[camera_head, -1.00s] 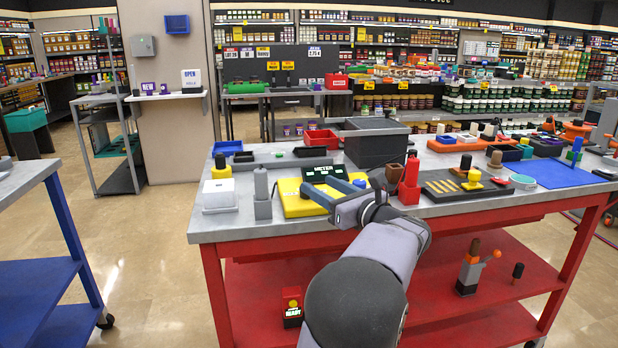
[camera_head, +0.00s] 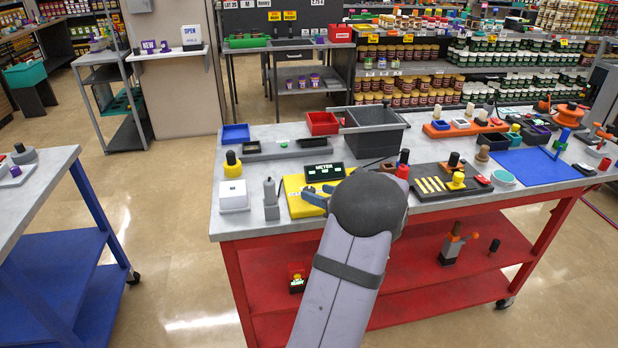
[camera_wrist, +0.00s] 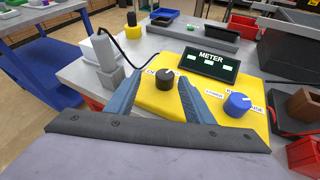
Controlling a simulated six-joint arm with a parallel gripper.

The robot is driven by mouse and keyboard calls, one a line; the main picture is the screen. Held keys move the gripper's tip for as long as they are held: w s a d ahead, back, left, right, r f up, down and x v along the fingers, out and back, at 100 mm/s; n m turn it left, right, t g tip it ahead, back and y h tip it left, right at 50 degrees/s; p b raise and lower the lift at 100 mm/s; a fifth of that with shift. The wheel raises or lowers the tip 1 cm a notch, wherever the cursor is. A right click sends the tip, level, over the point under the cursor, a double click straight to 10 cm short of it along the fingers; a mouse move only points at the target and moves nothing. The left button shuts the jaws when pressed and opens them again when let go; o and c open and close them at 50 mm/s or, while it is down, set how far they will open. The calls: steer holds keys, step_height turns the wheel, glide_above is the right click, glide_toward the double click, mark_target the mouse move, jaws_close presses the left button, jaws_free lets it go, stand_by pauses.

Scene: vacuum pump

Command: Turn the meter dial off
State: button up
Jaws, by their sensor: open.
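The yellow meter panel (camera_head: 296,204) lies on the grey tabletop, with a black METER display (camera_head: 324,171) at its back. In the wrist view the panel (camera_wrist: 193,103) carries a black dial (camera_wrist: 165,79) at the left and a blue dial (camera_wrist: 237,104) at the right. My gripper (camera_wrist: 158,84) is open, with its blue fingers on either side of the black dial. I cannot tell whether they touch it. The printed label behind the black dial is partly hidden. In the head view my gripper (camera_head: 316,196) is over the panel, and my arm hides the panel's right part.
A grey probe holder (camera_head: 270,202) and a white box (camera_head: 233,196) stand left of the panel. A dark grey bin (camera_head: 374,136) and a red tray (camera_head: 322,123) are behind it. A dark tray with yellow stripes (camera_head: 432,184) lies to the right.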

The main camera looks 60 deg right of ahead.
mark_target(310, 190)
steer(key=shift+s+d+f+n, duration=0.3)
steer(key=shift+n, duration=0.2)
steer(key=shift+p+x, duration=0.95)
steer(key=shift+x, duration=2.75)
steer(key=shift+d, duration=0.15)
steer(key=shift+s, duration=0.1)
steer(key=c, duration=1)
